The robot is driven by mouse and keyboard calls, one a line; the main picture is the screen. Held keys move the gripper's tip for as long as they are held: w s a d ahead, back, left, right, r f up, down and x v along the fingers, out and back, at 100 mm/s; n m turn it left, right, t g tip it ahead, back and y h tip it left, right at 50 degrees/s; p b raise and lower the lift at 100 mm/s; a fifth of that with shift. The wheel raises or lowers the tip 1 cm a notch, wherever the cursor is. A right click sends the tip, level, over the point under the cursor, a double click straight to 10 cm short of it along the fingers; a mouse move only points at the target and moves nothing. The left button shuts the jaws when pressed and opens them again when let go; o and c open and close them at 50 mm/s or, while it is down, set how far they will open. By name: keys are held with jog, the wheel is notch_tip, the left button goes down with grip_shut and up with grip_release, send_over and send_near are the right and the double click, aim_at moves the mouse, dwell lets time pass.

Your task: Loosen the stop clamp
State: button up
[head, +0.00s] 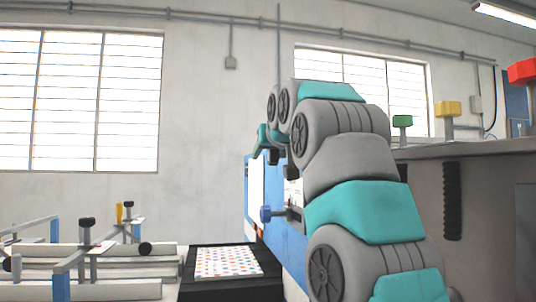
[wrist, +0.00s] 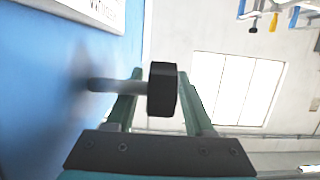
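A black round knob (wrist: 162,90) on a grey stem stands out from a blue panel (wrist: 50,90) in the wrist view. No label shows that it is the stop clamp. My gripper (wrist: 160,72) is open, its two green fingers apart on either side of the knob. The stem crosses in front of the left finger. I cannot tell whether either finger touches the knob.
A black tray (head: 222,288) holds a dotted sheet (head: 228,262) below the panel. Rails with a black-topped clamp (head: 87,224) and a yellow handle (head: 119,212) lie left. Green (head: 402,121), yellow (head: 447,108) and red (head: 523,71) handles stand on the right-hand surface.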

jog(key=shift+s, duration=0.1)
jog(key=b+v, duration=0.1)
jog(key=v, duration=0.6)
jog(key=shift+s, duration=0.25)
jog(key=shift+d+r, duration=0.1)
